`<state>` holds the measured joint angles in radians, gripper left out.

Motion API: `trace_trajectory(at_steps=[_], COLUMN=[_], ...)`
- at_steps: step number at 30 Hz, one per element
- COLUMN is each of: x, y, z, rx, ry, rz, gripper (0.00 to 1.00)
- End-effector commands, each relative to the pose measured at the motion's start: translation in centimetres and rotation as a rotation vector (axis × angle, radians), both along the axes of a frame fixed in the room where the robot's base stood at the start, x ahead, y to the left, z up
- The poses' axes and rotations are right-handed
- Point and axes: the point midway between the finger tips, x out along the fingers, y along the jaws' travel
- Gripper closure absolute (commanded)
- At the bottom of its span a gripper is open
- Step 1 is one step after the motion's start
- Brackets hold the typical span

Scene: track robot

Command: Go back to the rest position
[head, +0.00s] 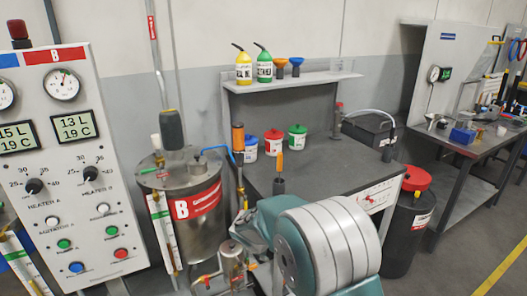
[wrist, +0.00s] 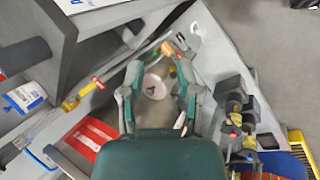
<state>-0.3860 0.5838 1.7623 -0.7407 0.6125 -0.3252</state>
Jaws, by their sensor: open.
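My gripper (wrist: 157,88) is open in the wrist view, with its two grey-green fingers spread apart. A round pale vessel or disc (wrist: 154,84) shows between and beyond the fingers; I cannot tell how far below it is, and nothing appears clamped. In the head view my teal and silver arm fills the lower middle and hides most of the gripper.
A control panel (head: 70,165) stands at left. The grey workbench (head: 325,160) holds red-, blue- and green-lidded tubs and an orange-handled tool (head: 279,165) in a holder. A black bin (head: 408,235) with a red lid stands right of the bench. Open floor lies at lower right.

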Motion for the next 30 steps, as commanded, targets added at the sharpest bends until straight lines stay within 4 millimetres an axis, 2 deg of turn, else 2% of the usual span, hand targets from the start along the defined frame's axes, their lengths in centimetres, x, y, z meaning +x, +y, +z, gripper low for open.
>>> trace_trajectory(at_steps=[1,6,15,22,30], x=[-0.7,-3.6,-10.7,-17.2,-25.0], y=[-1.2,-4.6,-9.7,-12.5,-14.3], z=[2.2,7.6,15.0,18.7,20.8], rx=[0.027,0.115,0.283,0.422,0.598], ry=[-0.017,-0.054,-0.111,-0.150,-0.189], rz=[-0.052,-0.220,-0.501,-0.699,-0.910], gripper=[0.57,0.57,0.57,0.57,0.57])
